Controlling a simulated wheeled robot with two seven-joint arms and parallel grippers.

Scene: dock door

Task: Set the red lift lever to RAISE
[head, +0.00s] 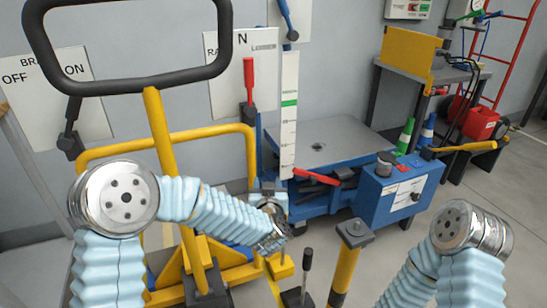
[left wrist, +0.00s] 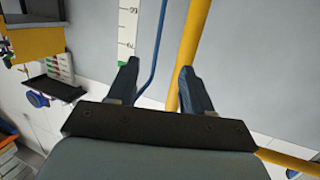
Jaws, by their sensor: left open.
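The red lift lever (head: 249,80) stands upright on a pale wall panel (head: 228,98), near the mark N. The panel's left word is partly covered by a black frame and starts with RA; the right word is small and hard to read. My left gripper (head: 272,240) is below the lever and slightly right, clear of it, partly hidden by its own wrist. In the left wrist view its two fingers (left wrist: 157,82) are apart with nothing between them; the red lever does not show there. My right arm shows at lower right, but its gripper is not in view.
A black-handled yellow frame (head: 165,140) stands in front of the panel. A BR… OFF/ON panel (head: 45,95) with a black lever is at left. A scale post (head: 289,115), blue lift table (head: 330,140) with a red handle (head: 318,177), and yellow bollard (head: 346,265) stand to the right.

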